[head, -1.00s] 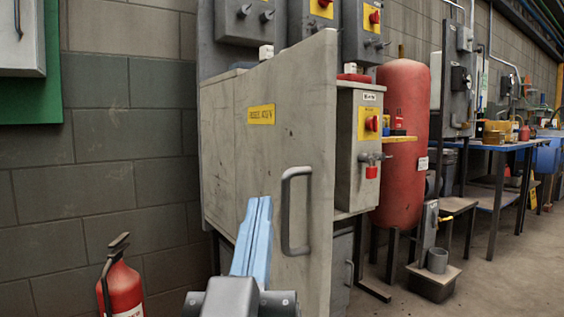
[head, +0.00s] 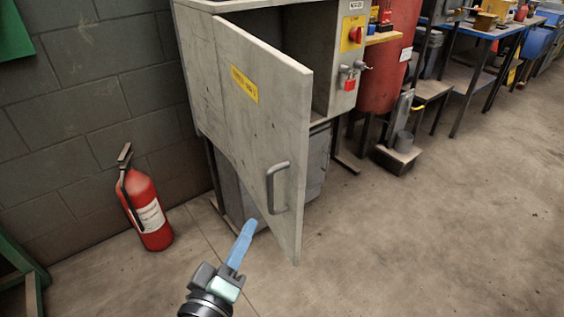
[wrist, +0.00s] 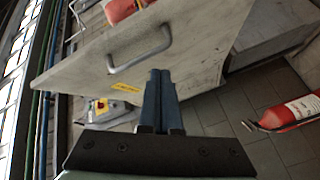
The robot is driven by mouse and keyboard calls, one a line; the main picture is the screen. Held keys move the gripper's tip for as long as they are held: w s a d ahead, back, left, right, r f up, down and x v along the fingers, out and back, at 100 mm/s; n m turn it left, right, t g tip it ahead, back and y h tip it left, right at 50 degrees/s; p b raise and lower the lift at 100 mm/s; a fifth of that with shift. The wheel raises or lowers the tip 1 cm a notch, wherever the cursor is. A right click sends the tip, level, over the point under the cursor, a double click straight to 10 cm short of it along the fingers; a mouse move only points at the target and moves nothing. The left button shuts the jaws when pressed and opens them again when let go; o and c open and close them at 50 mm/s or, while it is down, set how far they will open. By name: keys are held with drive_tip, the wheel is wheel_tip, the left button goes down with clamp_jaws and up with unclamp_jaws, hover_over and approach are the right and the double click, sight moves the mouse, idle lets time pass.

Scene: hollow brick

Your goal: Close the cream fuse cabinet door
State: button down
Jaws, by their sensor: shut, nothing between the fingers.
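The cream cabinet door (head: 248,130) stands open, swung out toward me from its left side, with a grey bar handle (head: 274,188) near its free edge. The cabinet (head: 335,65) behind it shows a dark opening. My gripper (head: 249,228) is shut and empty, its blue fingers just below and left of the handle in the head view; I cannot tell whether they touch the door. In the wrist view the door (wrist: 190,50) and its handle (wrist: 140,52) lie beyond the closed fingertips (wrist: 160,74).
A red fire extinguisher (head: 148,205) stands on the floor by the block wall at left. A red tank (head: 385,65) and a blue-topped workbench (head: 485,38) stand to the right. The floor (head: 430,230) right of the door is clear.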

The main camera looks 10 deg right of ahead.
drive_tip(key=s+a+r+n+p, duration=0.1)
drive_tip(key=s+r+n+p, duration=0.2)
drive_tip(key=s+n+p, duration=0.5)
drive_tip(key=m+p, duration=0.2)
drive_tip(key=p, duration=0.2)
approach(290, 188)
drive_tip(key=w, duration=0.1)
drive_tip(key=w+a, duration=0.1)
drive_tip(key=w, duration=0.1)
drive_tip(key=shift+w+a+f, duration=0.15)
drive_tip(key=shift+w+a, duration=0.1)
drive_tip(key=shift+a, duration=0.15)
drive_tip(key=w+d, duration=0.1)
drive_tip(key=d, duration=0.2)
drive_tip(key=shift+w, duration=0.35)
drive_tip(key=shift+w+d, duration=0.15)
drive_tip(key=shift+d, duration=0.35)
